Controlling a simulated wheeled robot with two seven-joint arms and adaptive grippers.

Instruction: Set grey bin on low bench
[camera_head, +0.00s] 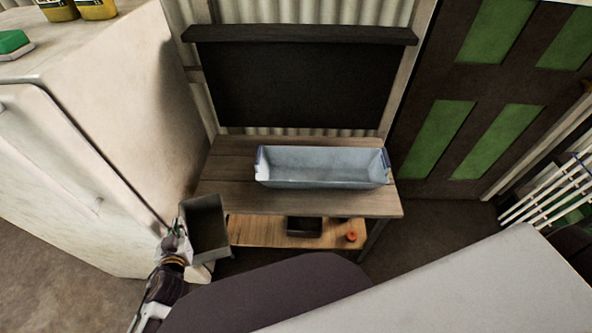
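The grey bin (206,228) is an open-topped box at the front left corner of the low bench (228,172). It is tilted, with its opening facing up toward me, and it appears to hang in front of the bench edge rather than rest on the top. My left gripper (178,243) is at the bin's left wall and appears shut on it; the fingertips are small and partly hidden. My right gripper is not in view.
A long blue-grey trough (322,168) takes up the middle and right of the bench top. The bench's left part is bare. A lower shelf (262,232) holds a dark box (304,227) and a small orange item (351,237). A white fridge-like cabinet (125,110) stands close on the left.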

